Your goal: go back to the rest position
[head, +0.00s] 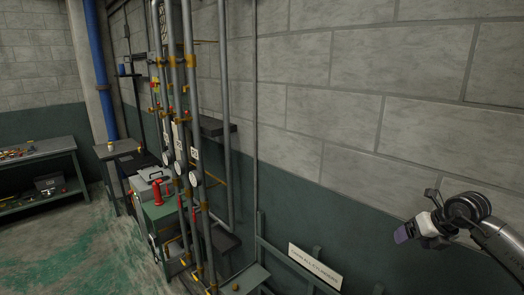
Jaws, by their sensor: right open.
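My right gripper (408,230) is in the head view at the lower right, on an arm that comes in from the right edge. It is open and appears empty, held in front of the wall. Its fingertips point left and look purplish. My left gripper is not in view.
Several vertical grey pipes (227,90) with gauges and yellow clamps stand left of centre. Behind them is a green cabinet (161,211) with a red item (156,193) on top. A sign (315,265) is low near the wall. A workbench (48,150) stands at far left. Open floor (70,245) lies at lower left.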

